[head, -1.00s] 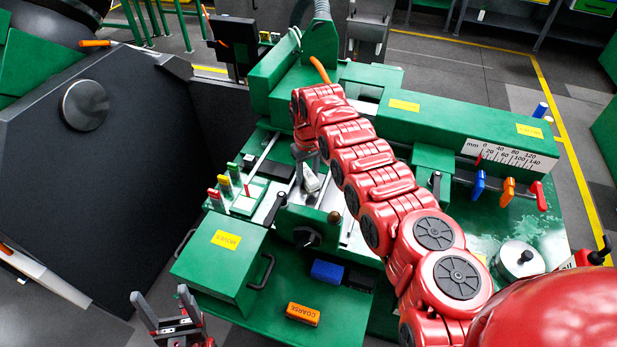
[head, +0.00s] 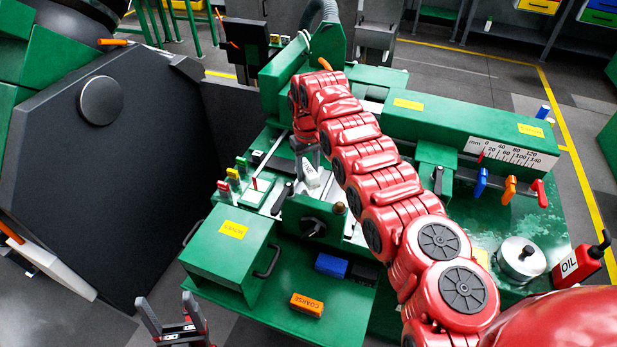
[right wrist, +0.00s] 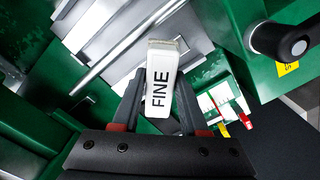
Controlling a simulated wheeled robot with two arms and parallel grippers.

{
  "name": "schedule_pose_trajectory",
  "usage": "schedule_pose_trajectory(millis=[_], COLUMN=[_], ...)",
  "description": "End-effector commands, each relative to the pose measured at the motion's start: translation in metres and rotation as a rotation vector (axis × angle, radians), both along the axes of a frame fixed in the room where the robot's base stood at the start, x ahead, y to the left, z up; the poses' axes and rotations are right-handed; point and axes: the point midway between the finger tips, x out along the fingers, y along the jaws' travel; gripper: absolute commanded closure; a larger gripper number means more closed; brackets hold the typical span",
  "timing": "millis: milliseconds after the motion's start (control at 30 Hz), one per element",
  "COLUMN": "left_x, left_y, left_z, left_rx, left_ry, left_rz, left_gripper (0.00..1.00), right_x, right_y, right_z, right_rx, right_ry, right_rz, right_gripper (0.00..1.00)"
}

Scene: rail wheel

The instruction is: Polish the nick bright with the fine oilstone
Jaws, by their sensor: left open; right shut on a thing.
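The fine oilstone (right wrist: 160,85) is a white block marked FINE, held between the fingers of my right gripper (right wrist: 158,115) in the right wrist view. Its far end is a bare grey-tan edge, near pale metal surfaces of the green machine. In the head view the white stone (head: 311,174) shows below my right gripper (head: 308,160), over the machine bed. I cannot tell whether the stone touches the metal. The nick is not discernible in either view. My left gripper (head: 176,318) is open and empty at the bottom left, short of the green bench.
An orange block marked COARSE (head: 306,304) and a blue block (head: 331,265) lie on the green shelf. A green box (head: 228,250) with handles stands left. A red oil can (head: 582,262) and a round metal pot (head: 521,258) stand right. A large dark panel (head: 100,190) fills the left.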

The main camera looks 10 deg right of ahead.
Motion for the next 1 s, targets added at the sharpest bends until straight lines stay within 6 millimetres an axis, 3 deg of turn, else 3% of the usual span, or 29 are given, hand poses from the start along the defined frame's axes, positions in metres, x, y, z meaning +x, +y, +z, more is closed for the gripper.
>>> schedule_pose_trajectory(millis=[400,1000], left_x=[0.000,0.000], left_y=[0.000,0.000], left_z=[0.001,-0.002], left_rx=[0.000,0.000], left_ry=[0.000,0.000], left_rz=[0.000,0.000], left_gripper=[0.27,0.27], right_x=[0.001,0.001], right_y=[0.002,0.005], right_z=[0.033,0.032], right_rx=[0.000,0.000], right_ry=[-0.004,-0.002], right_rz=[0.000,0.001], right_gripper=[1.00,1.00])
